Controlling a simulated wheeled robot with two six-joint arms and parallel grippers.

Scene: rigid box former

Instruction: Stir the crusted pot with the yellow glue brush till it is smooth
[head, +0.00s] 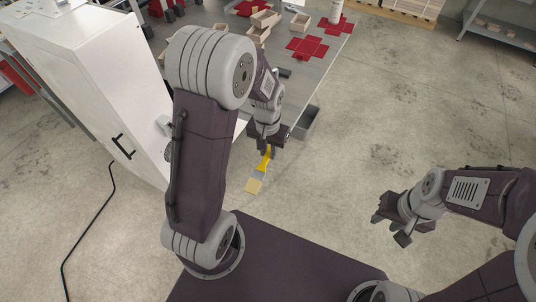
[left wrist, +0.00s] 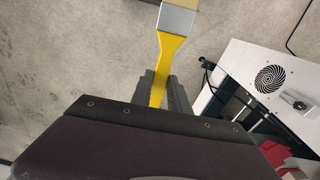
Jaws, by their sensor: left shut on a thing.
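The yellow glue brush (head: 264,164) hangs below my left gripper (head: 266,150), with its pale bristles pointing down and away from the table, over the floor. My left gripper is shut on the brush's handle. In the left wrist view, the yellow handle (left wrist: 170,58) runs between the fingers of my left gripper (left wrist: 164,90), and the metal ferrule lies at the top. My right gripper (head: 391,228) is apart from everything, over bare floor at the right; its fingers are spread and empty. I cannot make out the crusted pot in either view.
The grey table (head: 300,88) holds red cut sheets (head: 307,47), several wooden trays (head: 264,19) and a white cylinder (head: 336,11). A grey bin (head: 308,122) is at its near corner. A white cabinet (head: 85,75) stands left.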

